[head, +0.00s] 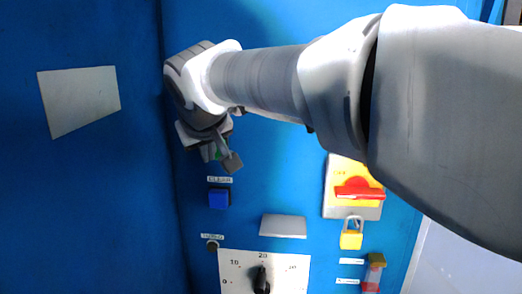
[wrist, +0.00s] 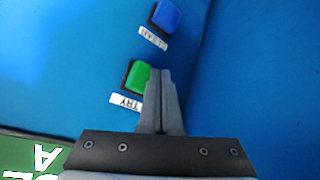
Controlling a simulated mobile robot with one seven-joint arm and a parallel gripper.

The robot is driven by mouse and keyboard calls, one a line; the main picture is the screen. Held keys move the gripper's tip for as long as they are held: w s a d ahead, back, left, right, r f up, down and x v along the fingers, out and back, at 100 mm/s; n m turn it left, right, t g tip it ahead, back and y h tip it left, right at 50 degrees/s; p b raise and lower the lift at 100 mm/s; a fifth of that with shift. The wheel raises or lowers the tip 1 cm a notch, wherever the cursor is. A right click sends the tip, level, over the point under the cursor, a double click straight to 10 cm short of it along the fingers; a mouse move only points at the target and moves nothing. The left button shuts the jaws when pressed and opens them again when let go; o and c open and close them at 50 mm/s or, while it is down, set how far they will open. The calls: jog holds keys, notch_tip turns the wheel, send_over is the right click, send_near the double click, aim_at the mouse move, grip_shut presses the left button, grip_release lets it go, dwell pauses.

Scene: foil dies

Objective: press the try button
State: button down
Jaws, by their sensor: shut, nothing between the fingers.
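The try button is a green square button (wrist: 138,76) in a dark frame on the blue panel in the wrist view. Its white label (wrist: 126,103) reads TRY. My gripper (wrist: 160,72) is shut and empty, its fingertips just right of the green button in that view; I cannot tell whether they touch it. In the head view my gripper (head: 231,163) is in front of the upper panel, and only a sliver of green (head: 217,155) shows beside it; the rest of the button is hidden.
A blue button (head: 219,198) labelled CLEAR sits below my gripper in the head view; it also shows in the wrist view (wrist: 166,16). A dial (head: 262,278), a red rotary switch on yellow (head: 358,189) and a yellow padlock (head: 351,240) are lower on the panel.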

dwell(0.7)
jog(key=shift+w, duration=0.45)
jog(key=shift+w, duration=0.5)
dwell(0.6)
jog(key=shift+s, duration=0.95)
jog(key=shift+b, duration=0.3)
jog(key=s+b, duration=0.2)
jog(key=s, duration=0.3)
jog(key=shift+a, duration=0.2)
